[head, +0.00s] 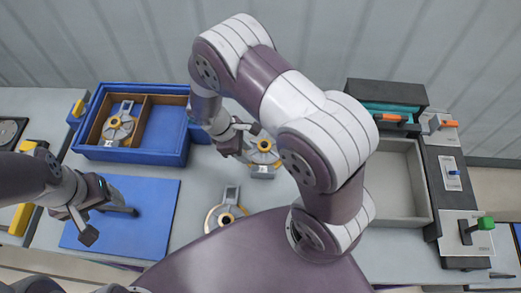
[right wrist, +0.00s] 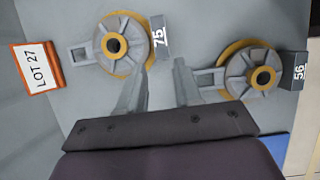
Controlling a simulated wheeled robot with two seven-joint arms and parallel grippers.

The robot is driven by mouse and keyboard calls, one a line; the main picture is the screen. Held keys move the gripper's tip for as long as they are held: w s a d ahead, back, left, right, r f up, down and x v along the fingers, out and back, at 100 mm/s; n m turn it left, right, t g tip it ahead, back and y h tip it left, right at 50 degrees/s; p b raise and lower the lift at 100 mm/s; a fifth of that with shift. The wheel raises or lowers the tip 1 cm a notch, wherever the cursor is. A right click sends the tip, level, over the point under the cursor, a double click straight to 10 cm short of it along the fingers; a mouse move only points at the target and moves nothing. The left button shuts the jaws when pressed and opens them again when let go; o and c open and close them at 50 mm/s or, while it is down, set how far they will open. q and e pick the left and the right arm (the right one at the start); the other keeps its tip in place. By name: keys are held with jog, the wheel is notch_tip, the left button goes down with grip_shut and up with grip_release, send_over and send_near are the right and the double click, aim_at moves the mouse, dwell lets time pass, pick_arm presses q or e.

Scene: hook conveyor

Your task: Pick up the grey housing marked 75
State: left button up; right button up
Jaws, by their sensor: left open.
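The grey housing marked 75 (right wrist: 113,46) has a round body with a yellow ring, a loop handle and a dark label; it lies on the grey table. It also shows in the head view (head: 264,153), partly behind my right gripper (head: 252,141). In the right wrist view, that gripper (right wrist: 156,72) is open and empty; its fingers point toward the gap between this housing and a similar one marked 56 (right wrist: 250,77), without holding either. My left gripper (head: 110,222) is open and empty above the blue mat (head: 160,195).
A blue box (head: 133,154) at the back left holds another housing (head: 118,124) in a wooden compartment. A LOT 27 card (right wrist: 38,66) stands beside housing 75. A grey open tray (head: 398,218) and a panel with a green-knobbed lever (head: 486,223) are at right.

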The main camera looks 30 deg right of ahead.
send_over(262, 169)
jog(key=w+a, duration=0.1)
jog(key=a, duration=0.1)
notch_tip(262, 169, down, 5)
jog(key=shift+w+r+p, duration=0.15)
jog(key=shift+p, duration=0.25)
jog(key=shift+d+f, duration=0.15)
jog(key=shift+f, duration=0.2)
jog(key=p+x, duration=0.2)
jog(key=x, duration=0.2)
jog(key=shift+f, duration=0.1)
jog(key=shift+s+f, duration=0.25)
jog(key=shift+f, duration=0.1)
grip_shut()
